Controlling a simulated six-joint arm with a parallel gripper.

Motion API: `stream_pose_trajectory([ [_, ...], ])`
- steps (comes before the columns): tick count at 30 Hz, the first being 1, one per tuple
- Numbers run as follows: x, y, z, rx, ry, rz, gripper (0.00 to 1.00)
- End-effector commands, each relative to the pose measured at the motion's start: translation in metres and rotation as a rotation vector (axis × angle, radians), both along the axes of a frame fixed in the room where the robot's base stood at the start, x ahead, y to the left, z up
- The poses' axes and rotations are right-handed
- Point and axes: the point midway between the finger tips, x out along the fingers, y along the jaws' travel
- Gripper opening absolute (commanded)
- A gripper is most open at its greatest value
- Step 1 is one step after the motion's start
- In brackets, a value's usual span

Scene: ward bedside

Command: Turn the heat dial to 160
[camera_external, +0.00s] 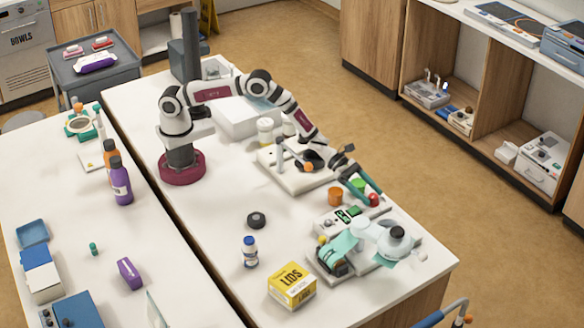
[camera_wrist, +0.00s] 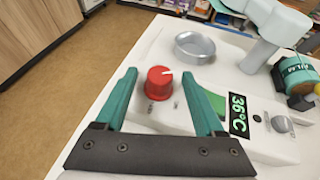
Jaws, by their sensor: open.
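The heat dial is a red round knob (camera_wrist: 160,84) with a white pointer line on top, pointing right in the wrist view. Small marks beside it on the white panel are too small to read. In the external view the red knob (camera_external: 373,200) is just under my fingertips. A display (camera_wrist: 238,114) on the device reads 36°C; it also shows green in the external view (camera_external: 348,214). My gripper (camera_wrist: 159,75) is open, its teal fingers on either side of the knob in the picture, with visible gaps. In the external view my gripper (camera_external: 367,184) slants down over the device. I cannot tell whether the fingertips are level with the knob.
A grey round metal dish (camera_wrist: 194,48) is behind the knob. A grey knob (camera_wrist: 282,124) sits right of the display. An orange container (camera_external: 335,196) stands close to my gripper. A yellow box (camera_external: 292,286) and a blue-and-white bottle (camera_external: 250,252) stand nearer the front.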

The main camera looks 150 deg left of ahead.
Motion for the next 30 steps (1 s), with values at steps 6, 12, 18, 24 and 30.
stream_pose_trajectory([
  [6, 0.018, 0.005, -0.008, 0.001, 0.000, -0.002, 0.71],
  [12, 0.019, 0.005, -0.008, 0.000, 0.001, -0.001, 0.71],
  [18, 0.018, 0.005, -0.008, 0.001, 0.000, -0.001, 0.46],
  [24, 0.018, 0.005, -0.008, 0.001, 0.000, -0.001, 0.10],
  [30, 0.018, 0.005, -0.008, 0.001, -0.001, -0.004, 0.00],
])
